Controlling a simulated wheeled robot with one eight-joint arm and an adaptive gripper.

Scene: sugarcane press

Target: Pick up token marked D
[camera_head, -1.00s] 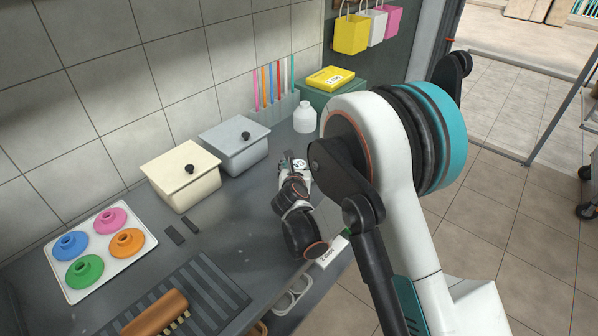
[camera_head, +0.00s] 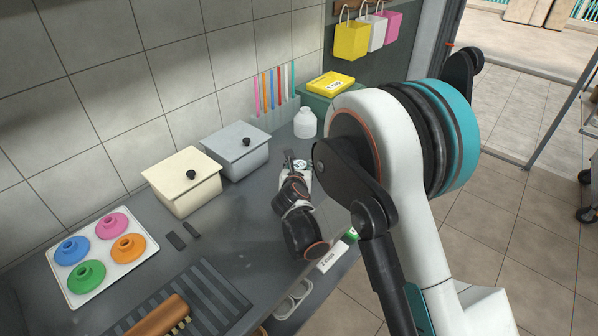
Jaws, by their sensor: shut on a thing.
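I cannot tell whether the token touches the counter.
A white bottle (camera_head: 305,122), a grey lidded box (camera_head: 240,152) and a cream lidded box (camera_head: 182,186) stand behind. A tray of coloured knobbed discs (camera_head: 137,262) is at left. A white labelled block (camera_head: 332,256) is at the counter's front edge. Bare counter (camera_head: 235,225) lies left of my arm.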

